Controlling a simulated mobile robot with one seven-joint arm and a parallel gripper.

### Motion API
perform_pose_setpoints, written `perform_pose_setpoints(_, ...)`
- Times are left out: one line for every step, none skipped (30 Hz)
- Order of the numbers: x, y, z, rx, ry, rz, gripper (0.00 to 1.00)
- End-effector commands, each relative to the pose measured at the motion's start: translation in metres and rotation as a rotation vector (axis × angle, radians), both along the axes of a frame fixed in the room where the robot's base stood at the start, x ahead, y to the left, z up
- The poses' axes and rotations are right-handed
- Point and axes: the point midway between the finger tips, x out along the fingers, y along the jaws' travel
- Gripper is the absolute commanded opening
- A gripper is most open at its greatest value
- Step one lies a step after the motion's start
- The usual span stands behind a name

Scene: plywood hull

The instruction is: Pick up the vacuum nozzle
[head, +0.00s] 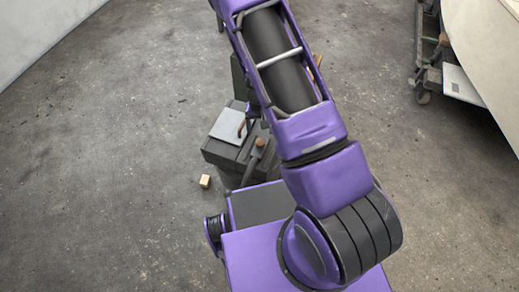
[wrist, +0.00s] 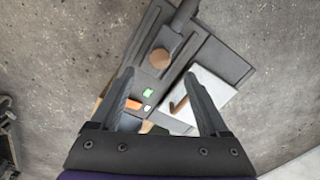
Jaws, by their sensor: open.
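A dark tube-like piece (wrist: 183,17), possibly the vacuum nozzle, lies on a dark grey flat-topped box (wrist: 226,62). A brown round knob (wrist: 160,58) shows at its near end; I cannot tell whether they are one thing. The dark piece also shows in the head view (head: 249,172), on the box (head: 221,156) beside my base. My gripper (wrist: 159,76) is open above the box, its fingers apart, with nothing seen held between them. The knob lies just beyond the fingertips in the wrist view. In the head view my arm hides the gripper and part of the box.
A light grey plate (head: 228,123) with a brown hook-shaped piece (wrist: 179,105) lies on the box. Small green (wrist: 148,92) and orange (wrist: 138,104) things lie near it. A wooden block (head: 205,181) is on the floor. A wheeled cart (head: 428,77) stands right; the left floor is clear.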

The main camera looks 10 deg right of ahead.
Motion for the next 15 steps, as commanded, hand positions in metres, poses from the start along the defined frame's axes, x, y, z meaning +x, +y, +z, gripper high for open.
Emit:
perform_pose_setpoints(0.000,0.000,-0.009,0.000,0.000,-0.001,0.79)
perform_pose_setpoints(0.000,0.000,-0.012,0.000,0.000,0.000,0.79)
perform_pose_setpoints(0.000,0.000,-0.015,0.000,0.000,-0.001,0.79)
perform_pose_setpoints(0.000,0.000,-0.016,0.000,0.000,-0.001,0.79)
perform_pose_setpoints(0.000,0.000,-0.017,0.000,-0.001,-0.001,0.79)
perform_pose_setpoints(0.000,0.000,-0.019,0.000,-0.001,-0.001,0.79)
perform_pose_setpoints(0.000,0.000,-0.021,0.001,-0.001,-0.001,0.79)
perform_pose_setpoints(0.000,0.000,-0.023,0.001,-0.001,-0.001,0.79)
perform_pose_setpoints(-0.001,0.000,-0.028,0.000,0.000,-0.001,0.79)
perform_pose_setpoints(-0.002,0.000,-0.033,0.000,0.001,-0.001,0.79)
perform_pose_setpoints(-0.002,0.000,-0.038,-0.001,0.001,-0.002,0.79)
perform_pose_setpoints(-0.003,0.000,-0.045,-0.001,0.000,-0.001,0.79)
perform_pose_setpoints(-0.003,0.000,-0.050,-0.001,0.001,-0.002,0.79)
perform_pose_setpoints(-0.004,0.000,-0.054,-0.001,0.001,-0.001,0.79)
perform_pose_setpoints(-0.003,0.000,-0.059,0.000,0.001,-0.001,0.79)
